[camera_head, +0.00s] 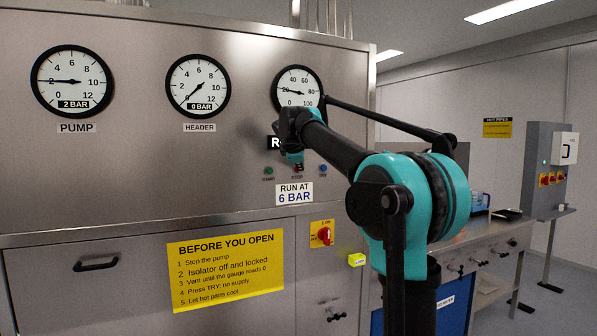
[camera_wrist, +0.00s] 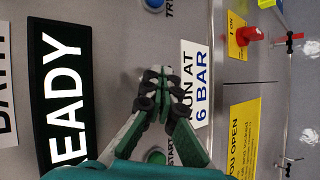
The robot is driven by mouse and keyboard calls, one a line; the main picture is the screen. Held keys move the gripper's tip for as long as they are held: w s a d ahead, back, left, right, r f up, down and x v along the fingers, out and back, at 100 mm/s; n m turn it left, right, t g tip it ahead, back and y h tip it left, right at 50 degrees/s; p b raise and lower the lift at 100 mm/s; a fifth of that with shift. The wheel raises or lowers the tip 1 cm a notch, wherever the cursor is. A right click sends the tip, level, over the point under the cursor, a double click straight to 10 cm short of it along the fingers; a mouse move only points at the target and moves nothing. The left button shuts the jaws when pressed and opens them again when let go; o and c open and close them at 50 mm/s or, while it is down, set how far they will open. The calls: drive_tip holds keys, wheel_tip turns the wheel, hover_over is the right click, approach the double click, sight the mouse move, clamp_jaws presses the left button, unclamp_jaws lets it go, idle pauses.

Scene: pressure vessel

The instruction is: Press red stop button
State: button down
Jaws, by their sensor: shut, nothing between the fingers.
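The red stop button (camera_head: 299,168) is a small bit of red above its STOP label, between the green START button (camera_head: 268,170) and the blue TRY button (camera_head: 323,168) on the steel panel. My gripper (camera_head: 292,158) is in front of it and covers part of it. In the wrist view my gripper (camera_wrist: 160,80) is shut and empty, its fingertips pointing at the panel between the blue button (camera_wrist: 155,4) and the green button (camera_wrist: 156,157). The stop button is hidden behind the fingers there. I cannot tell whether the tips touch it.
A RUN AT 6 BAR label (camera_head: 294,193) sits just below the buttons. A red rotary isolator (camera_head: 323,234) on a yellow plate is lower right. The pump gauge (camera_head: 72,81) reads 2 bar, the header gauge (camera_head: 198,86) 0 bar. A workbench (camera_head: 490,240) stands at right.

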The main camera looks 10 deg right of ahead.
drive_tip(key=s+d, duration=0.2)
drive_tip(key=s, duration=0.3)
drive_tip(key=shift+s, duration=0.4)
drive_tip(key=shift+f, duration=0.15)
idle(0.6)
drive_tip(key=s+d+f+m+g, duration=0.2)
drive_tip(key=s+f+m, duration=0.45)
drive_tip(key=f, duration=0.85)
drive_tip(key=s+d+f+m+g, duration=0.25)
drive_tip(key=s+f, duration=0.65)
drive_tip(key=f, duration=0.5)
drive_tip(key=s+a+f+m+g+y, duration=0.1)
drive_tip(key=s+f+m, duration=0.6)
drive_tip(key=s+f, duration=1.6)
drive_tip(key=shift+s+g+y, duration=0.3)
drive_tip(key=shift+g+y, duration=0.45)
drive_tip(key=shift+y, duration=0.35)
drive_tip(key=shift+r, duration=0.1)
